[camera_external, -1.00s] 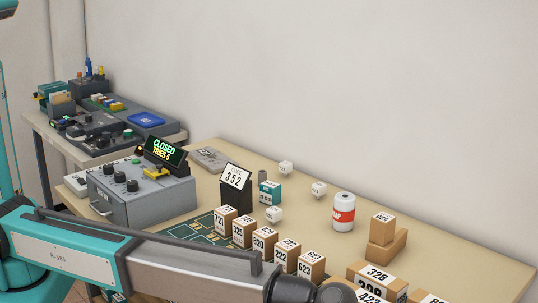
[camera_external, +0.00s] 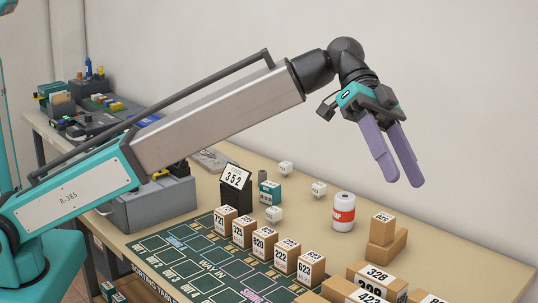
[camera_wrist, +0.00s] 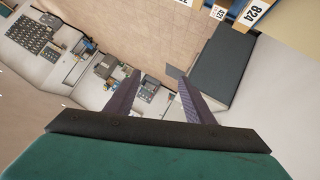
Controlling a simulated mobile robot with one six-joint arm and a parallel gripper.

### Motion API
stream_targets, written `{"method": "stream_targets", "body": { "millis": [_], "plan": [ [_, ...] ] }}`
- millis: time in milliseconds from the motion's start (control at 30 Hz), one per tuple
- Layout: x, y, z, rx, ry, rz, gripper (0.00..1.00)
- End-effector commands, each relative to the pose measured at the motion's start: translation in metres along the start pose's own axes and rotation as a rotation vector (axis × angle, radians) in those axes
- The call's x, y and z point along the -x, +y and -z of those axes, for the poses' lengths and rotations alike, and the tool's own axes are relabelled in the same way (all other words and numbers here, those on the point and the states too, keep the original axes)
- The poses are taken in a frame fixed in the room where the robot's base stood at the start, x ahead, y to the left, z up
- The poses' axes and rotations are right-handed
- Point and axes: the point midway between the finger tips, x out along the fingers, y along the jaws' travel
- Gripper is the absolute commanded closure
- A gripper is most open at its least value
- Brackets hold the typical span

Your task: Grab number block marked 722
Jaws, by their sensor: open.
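In the external view a row of small brown number blocks with white labels stands along the back edge of the green sorting mat (camera_external: 147,243). The fourth block (camera_external: 286,255) from the left has a label that looks like 222 or 722; the print is too small to be sure. Its neighbours are a block (camera_external: 264,243) reading about 820 and a block (camera_external: 311,269) reading about 625. My gripper (camera_external: 402,181) is raised high above the right part of the table, its purple fingers apart and empty. In the wrist view my gripper (camera_wrist: 158,78) also shows nothing between its fingers.
A white roll-like can (camera_external: 343,212) with a red band and a stacked pair of brown boxes (camera_external: 388,248) stand at the right. Larger boxes (camera_external: 372,277) fill the front right. A black 352 sign (camera_external: 236,190) and a grey control box (camera_external: 150,207) are at left.

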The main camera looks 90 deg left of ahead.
Motion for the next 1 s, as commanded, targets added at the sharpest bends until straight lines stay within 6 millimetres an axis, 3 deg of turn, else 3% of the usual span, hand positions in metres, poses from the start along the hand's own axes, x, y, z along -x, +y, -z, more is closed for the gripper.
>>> {"method": "stream_targets", "body": {
  "millis": [33, 267, 400, 600, 800, 1000],
  "plan": [
    [0.022, -0.019, -0.005, 0.031, 0.0, 0.046, 0.52],
    [0.1, -0.114, -0.055, 0.223, -0.015, 0.268, 0.52],
    [0.149, -0.172, -0.102, 0.364, -0.026, 0.409, 0.52],
    [0.226, -0.241, -0.179, 0.569, -0.034, 0.612, 0.52],
    [0.308, -0.291, -0.265, 0.771, -0.035, 0.814, 0.52],
    [0.394, -0.321, -0.357, 0.966, -0.03, 1.015, 0.52]
  ]
}}
